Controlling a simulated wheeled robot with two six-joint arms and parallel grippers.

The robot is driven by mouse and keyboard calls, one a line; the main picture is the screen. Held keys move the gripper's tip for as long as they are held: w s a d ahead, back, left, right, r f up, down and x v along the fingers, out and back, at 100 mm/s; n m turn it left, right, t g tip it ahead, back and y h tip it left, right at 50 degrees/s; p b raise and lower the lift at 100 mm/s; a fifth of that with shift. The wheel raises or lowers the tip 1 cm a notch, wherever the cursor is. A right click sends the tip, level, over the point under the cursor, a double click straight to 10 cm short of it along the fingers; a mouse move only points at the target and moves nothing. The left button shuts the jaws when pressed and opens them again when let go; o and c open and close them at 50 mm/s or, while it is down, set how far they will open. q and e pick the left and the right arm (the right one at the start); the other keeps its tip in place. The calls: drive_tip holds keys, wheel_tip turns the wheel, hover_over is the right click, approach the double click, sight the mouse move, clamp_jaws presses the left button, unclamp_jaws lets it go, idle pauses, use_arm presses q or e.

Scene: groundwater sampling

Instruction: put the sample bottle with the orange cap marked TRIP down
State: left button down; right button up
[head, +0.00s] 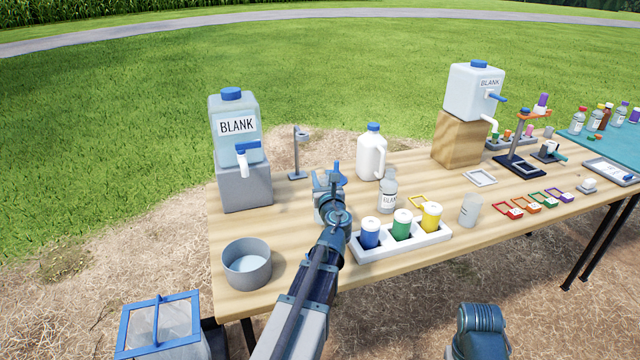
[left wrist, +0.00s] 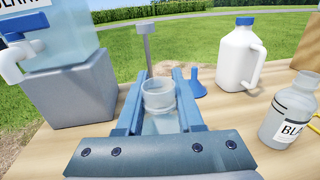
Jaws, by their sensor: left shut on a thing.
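My left gripper (head: 330,187) is over the table behind the white rack. It is shut on a clear, round vessel (left wrist: 158,96), seen between the two blue fingers in the left wrist view. Its rim looks pale and open, and I see no orange cap or TRIP mark on it. Its lower part is hidden, so I cannot tell whether it touches the table. In the head view my gripper hides most of it. Small capped bottles (head: 598,117) stand far right, too small to read. My right gripper is not in view; only part of that arm shows.
The wooden table (head: 290,275) holds a grey bowl (head: 247,264), a left BLANK tank (head: 236,130), a metal stand (head: 297,153), a blue funnel (left wrist: 197,84), a white jug (head: 371,158) and a BLANK bottle (head: 388,190). The white rack (head: 400,246) is close to my gripper's right.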

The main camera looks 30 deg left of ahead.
use_arm(q)
drive_tip(key=w+f+b, duration=0.1)
drive_tip(key=f+b, duration=0.1)
drive_tip(key=w+a+f+b, duration=0.1)
drive_tip(key=shift+a+f+b, duration=0.2)
drive_tip(key=shift+f+b, duration=0.15)
drive_tip(key=shift+b, duration=0.05)
drive_tip(key=shift+f, duration=0.2)
drive_tip(key=c, duration=0.5)
unclamp_jaws()
drive_tip(key=shift+c, duration=0.2)
drive_tip(key=shift+r, duration=0.15)
